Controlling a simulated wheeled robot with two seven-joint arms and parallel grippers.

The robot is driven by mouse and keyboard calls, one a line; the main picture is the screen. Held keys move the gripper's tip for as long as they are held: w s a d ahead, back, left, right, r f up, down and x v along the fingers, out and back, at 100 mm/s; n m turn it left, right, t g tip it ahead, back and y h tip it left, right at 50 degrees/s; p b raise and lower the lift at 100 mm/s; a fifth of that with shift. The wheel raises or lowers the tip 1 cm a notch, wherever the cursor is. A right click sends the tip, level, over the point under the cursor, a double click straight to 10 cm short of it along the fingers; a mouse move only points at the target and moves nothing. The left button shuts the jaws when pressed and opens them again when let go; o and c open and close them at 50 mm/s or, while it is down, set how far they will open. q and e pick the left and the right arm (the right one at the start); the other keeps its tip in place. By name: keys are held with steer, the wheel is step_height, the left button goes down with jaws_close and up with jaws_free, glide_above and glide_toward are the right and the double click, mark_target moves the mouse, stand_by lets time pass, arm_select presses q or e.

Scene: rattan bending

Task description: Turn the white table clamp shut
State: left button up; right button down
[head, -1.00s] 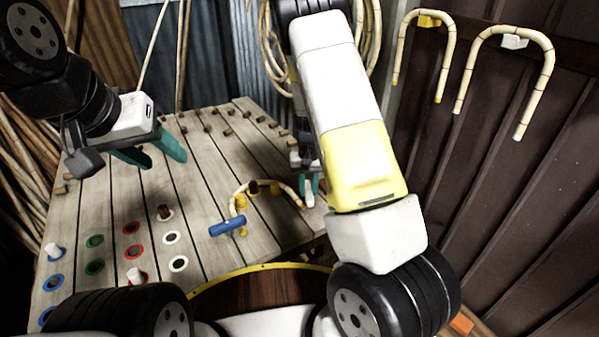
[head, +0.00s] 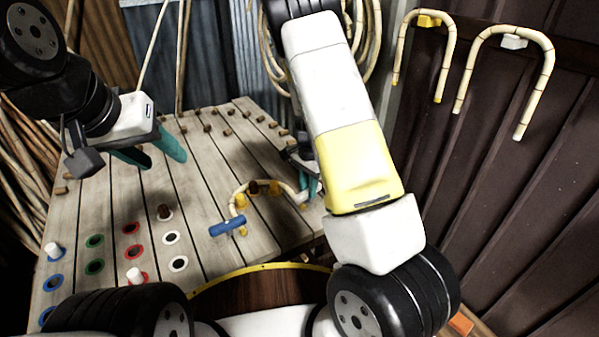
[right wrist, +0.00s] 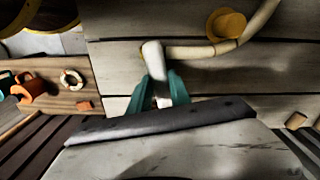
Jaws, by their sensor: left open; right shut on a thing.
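The white table clamp (head: 301,198) is at the right end of a bent rattan piece (head: 240,191) on the plank table. In the right wrist view its white handle (right wrist: 153,62) reaches down between my teal fingertips, beside the rattan's end. My right gripper (head: 312,187) is shut on this handle; it also shows in the right wrist view (right wrist: 163,92). My forearm hides part of it in the head view. My left gripper (head: 160,152) is open and empty above the table's left part. A blue clamp (head: 227,227) lies across the rattan's left end.
Yellow and brown pegs (head: 254,187) touch the rattan's curve. Coloured ring holes, a few with pegs, cover the front left of the table (head: 205,160). Several brown pegs stand along the back. Two bent rattan pieces (head: 447,50) hang on the right wall.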

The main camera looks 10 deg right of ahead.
steer(key=shift+m, duration=1.1)
steer(key=c, duration=1.2)
jaws_free()
step_height(320, 180, up, 8)
steer(key=shift+f, duration=0.1)
